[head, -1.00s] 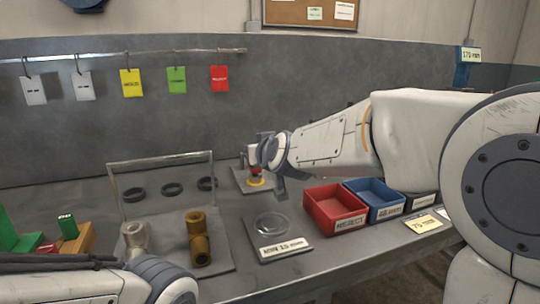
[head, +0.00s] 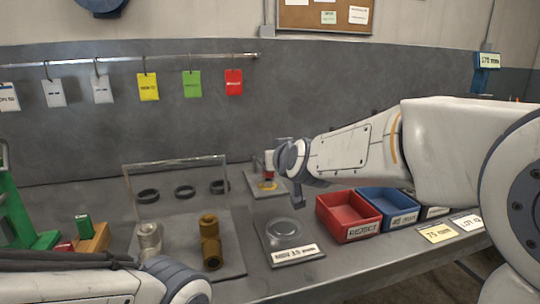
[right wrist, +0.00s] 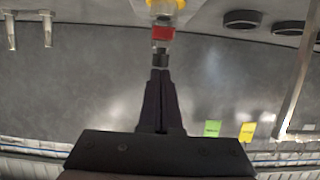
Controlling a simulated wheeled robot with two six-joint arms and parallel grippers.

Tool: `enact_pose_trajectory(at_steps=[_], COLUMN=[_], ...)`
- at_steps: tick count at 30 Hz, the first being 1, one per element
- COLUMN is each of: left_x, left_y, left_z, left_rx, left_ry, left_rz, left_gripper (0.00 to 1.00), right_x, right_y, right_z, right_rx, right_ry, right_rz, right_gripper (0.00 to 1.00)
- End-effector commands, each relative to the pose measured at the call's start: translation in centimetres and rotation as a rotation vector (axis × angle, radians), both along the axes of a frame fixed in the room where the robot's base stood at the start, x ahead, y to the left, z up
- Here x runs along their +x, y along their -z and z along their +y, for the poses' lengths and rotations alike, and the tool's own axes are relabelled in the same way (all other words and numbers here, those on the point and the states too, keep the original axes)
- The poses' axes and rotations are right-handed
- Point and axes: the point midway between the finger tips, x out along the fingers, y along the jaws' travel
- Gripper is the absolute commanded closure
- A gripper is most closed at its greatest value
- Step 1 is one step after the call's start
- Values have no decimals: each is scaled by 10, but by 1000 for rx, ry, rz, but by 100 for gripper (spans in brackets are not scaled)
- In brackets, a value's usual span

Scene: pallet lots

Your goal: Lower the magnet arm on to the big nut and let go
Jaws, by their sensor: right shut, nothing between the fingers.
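The magnet arm's red piece (right wrist: 162,34) with a black tip (right wrist: 160,60) shows in the right wrist view, just beyond my right gripper (right wrist: 160,72). The gripper's dark fingers are together and hold nothing. A yellow piece (right wrist: 165,7) is at the top edge, partly cut off. In the head view the red piece (head: 268,174) is above a yellow ring (head: 268,185) on a grey plate (head: 252,184). My right gripper (head: 291,196) partly hides this area. I cannot make out the big nut for certain, nor whether the magnet touches it. My left gripper is out of frame.
A red tray (head: 322,214) and a blue tray (head: 362,203) stand right of a clear dish (head: 284,232).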

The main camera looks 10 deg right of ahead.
Motion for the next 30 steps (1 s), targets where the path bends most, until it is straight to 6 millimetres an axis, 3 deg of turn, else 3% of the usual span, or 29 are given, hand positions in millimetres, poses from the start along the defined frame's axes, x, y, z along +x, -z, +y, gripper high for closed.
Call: enact_pose_trajectory(at_steps=[17,23,30], left_x=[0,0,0], left_y=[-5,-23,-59], left_z=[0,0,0], left_rx=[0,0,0], left_ry=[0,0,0], left_rz=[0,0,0], left_gripper=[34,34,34], right_x=[-7,-11,-22], right_y=[-4,-23,-60], right_z=[-1,-3,-6], right_rx=[0,0,0], right_ry=[0,0,1], right_rz=[-1,-1,-1], right_gripper=[100,100,100])
